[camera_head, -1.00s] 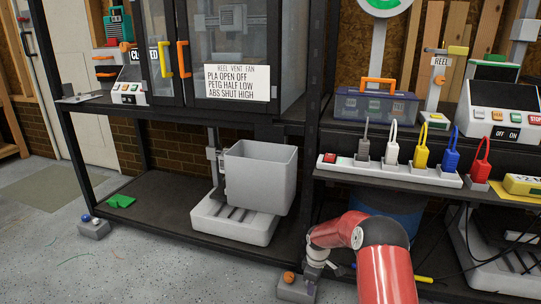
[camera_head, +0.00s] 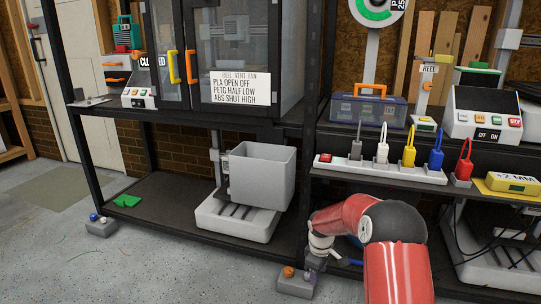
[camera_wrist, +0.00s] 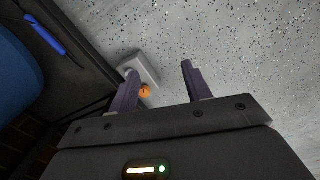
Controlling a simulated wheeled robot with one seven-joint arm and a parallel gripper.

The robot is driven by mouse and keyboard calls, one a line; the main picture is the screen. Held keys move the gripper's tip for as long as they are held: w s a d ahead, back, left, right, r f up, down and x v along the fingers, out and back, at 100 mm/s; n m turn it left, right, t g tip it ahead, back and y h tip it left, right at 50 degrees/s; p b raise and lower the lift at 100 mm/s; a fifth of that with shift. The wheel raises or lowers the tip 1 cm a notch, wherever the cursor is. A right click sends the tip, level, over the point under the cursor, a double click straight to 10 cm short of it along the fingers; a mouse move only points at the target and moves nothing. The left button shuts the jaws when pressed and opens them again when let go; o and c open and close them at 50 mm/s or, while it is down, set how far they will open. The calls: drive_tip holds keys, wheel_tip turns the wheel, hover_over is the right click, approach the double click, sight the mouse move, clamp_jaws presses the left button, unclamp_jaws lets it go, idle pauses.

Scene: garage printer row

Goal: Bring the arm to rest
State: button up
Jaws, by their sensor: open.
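My arm (camera_head: 393,222) reaches low in front of the shelf's lower right. My gripper shows in the wrist view (camera_wrist: 155,88) with its two dark fingers apart and nothing between them. Past the fingers in the wrist view lie the floor and a grey block with an orange knob (camera_wrist: 145,91). In the head view the same kind of block (camera_head: 297,281) sits on the floor by the shelf's front edge, just below my wrist. The fingertips are hard to make out in the head view. I cannot tell whether the gripper touches the block.
A grey bin (camera_head: 262,176) stands on a white printer base (camera_head: 238,218) on the lower shelf. A power strip (camera_head: 383,170) with coloured plugs sits right, above my arm. A blue drum (camera_wrist: 18,75) and blue pen (camera_wrist: 45,35) are at left in the wrist view. Open floor (camera_head: 150,265) lies front left.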

drive_tip(key=s+r+m+t+p, duration=0.1)
drive_tip(key=s+r+m+p, duration=0.1)
drive_tip(key=s+r, duration=0.5)
drive_tip(key=s+r+m+t+p, duration=0.1)
drive_tip(key=s+r, duration=0.2)
drive_tip(key=r, duration=0.9)
drive_tip(key=s+r+m+p, duration=0.2)
drive_tip(key=s+r, duration=0.3)
drive_tip(key=r, duration=0.4)
drive_tip(key=s+r+m+t+p, duration=0.1)
drive_tip(key=s+r+m+p, duration=0.1)
drive_tip(key=s, duration=0.8)
drive_tip(key=s+r+m+t+p, duration=0.2)
drive_tip(key=s+r, duration=0.4)
drive_tip(key=s, duration=0.5)
drive_tip(key=shift+s+r+m+p, duration=0.3)
drive_tip(key=shift+r+m+p, duration=0.15)
drive_tip(key=shift+m, duration=0.55)
